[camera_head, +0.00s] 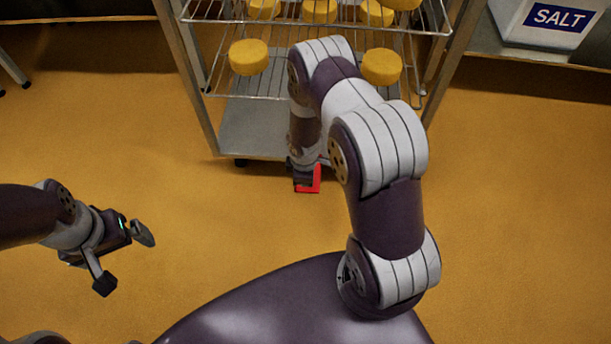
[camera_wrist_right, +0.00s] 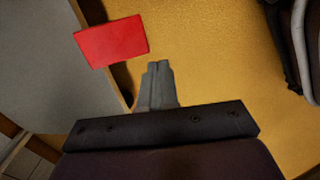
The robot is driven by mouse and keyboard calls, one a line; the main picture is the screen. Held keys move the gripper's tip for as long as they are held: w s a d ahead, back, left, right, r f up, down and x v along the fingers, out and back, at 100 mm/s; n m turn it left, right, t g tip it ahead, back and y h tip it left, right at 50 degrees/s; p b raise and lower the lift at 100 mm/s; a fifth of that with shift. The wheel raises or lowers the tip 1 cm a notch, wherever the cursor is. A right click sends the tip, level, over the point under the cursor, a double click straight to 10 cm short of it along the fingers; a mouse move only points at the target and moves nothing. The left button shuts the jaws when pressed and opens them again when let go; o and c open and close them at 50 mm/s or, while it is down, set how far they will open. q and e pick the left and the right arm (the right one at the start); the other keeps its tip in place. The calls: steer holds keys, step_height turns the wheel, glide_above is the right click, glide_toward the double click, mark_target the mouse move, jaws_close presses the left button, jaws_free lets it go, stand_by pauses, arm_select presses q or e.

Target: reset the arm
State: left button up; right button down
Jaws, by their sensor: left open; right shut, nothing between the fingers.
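My right arm reaches forward across the middle of the head view, its wrist low in front of the metal rack. In the right wrist view my right gripper (camera_wrist_right: 158,70) is shut and empty, its two grey fingers together. It is beside a red flat piece (camera_wrist_right: 111,41), with a gap between them in the picture. In the head view the red piece (camera_head: 314,181) shows at the rack's lower front edge, partly hidden by the right wrist. My left gripper (camera_head: 124,258) is open and empty above the floor at the left.
The metal rack (camera_head: 193,75) stands ahead, with several yellow cheeses (camera_head: 248,57) on its wire shelves. The right arm partly hides the shelves. A white bin labelled SALT (camera_head: 540,38) is at the upper right.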

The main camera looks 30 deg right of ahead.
steer(key=shift+r, duration=0.2)
stand_by(0.5)
steer(key=s+a+r+m+p, duration=0.2)
steer(key=s+r+m, duration=0.2)
steer(key=r, duration=0.5)
steer(key=s+a+r+m+p, duration=0.1)
steer(key=s+r+m, duration=0.3)
steer(key=r, duration=0.6)
steer(key=s+a+r+m+p, duration=0.2)
steer(key=s+r+m, duration=0.2)
steer(key=r, duration=0.5)
step_height(320, 180, up, 41)
steer(key=p, duration=3.8)
steer(key=shift+w+n+t, duration=0.3)
steer(key=shift+w+t, duration=0.1)
